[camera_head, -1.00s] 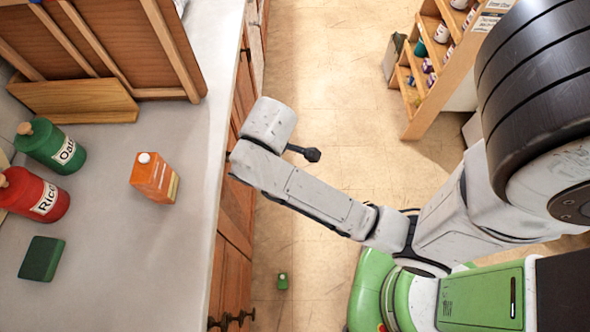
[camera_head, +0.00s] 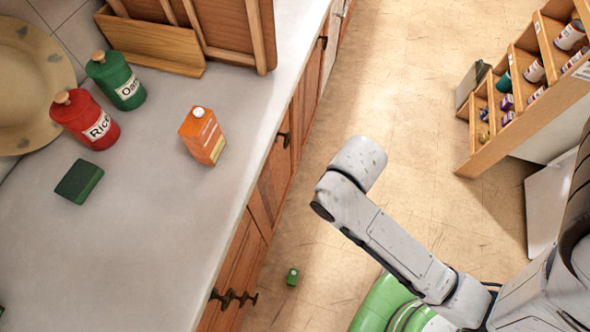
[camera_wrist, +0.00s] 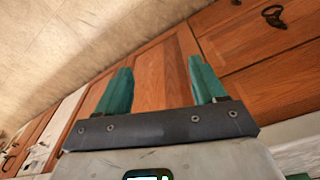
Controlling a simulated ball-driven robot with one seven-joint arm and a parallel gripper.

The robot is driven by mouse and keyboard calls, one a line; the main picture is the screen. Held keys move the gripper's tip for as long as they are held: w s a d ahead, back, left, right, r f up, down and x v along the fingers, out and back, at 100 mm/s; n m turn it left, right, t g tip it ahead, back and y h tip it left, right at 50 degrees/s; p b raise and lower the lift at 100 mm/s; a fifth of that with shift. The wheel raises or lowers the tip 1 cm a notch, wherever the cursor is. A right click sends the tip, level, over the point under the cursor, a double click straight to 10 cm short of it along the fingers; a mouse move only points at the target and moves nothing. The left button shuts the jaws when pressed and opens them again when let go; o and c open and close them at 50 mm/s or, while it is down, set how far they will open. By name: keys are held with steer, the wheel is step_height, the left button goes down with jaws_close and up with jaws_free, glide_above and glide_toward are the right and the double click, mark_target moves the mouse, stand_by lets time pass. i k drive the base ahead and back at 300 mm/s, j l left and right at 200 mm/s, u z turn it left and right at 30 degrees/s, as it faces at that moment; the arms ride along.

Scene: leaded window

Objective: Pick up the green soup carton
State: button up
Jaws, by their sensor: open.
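A small green carton-like item (camera_head: 292,277) with a pale spot on top stands on the floor beside the cabinet fronts in the head view. It is too small to read a label. My gripper (camera_wrist: 157,65) shows in the wrist view, with two teal fingers spread apart and nothing between them. It faces the wooden cabinet doors (camera_wrist: 150,75). In the head view my fingers cannot be made out. My forearm there is above the floor, to the right of the green item and apart from it.
The grey counter (camera_head: 150,240) holds an orange carton (camera_head: 202,136), a green canister (camera_head: 116,80), a red rice canister (camera_head: 85,119) and a dark green block (camera_head: 79,181). A wooden shelf (camera_head: 520,100) with cans stands at the right. The floor between is mostly clear.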

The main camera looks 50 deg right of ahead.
mark_target(291, 280)
steer(key=k+j, duration=0.1)
steer(key=k, duration=0.65)
steer(key=k+u, duration=0.1)
steer(key=k, duration=0.65)
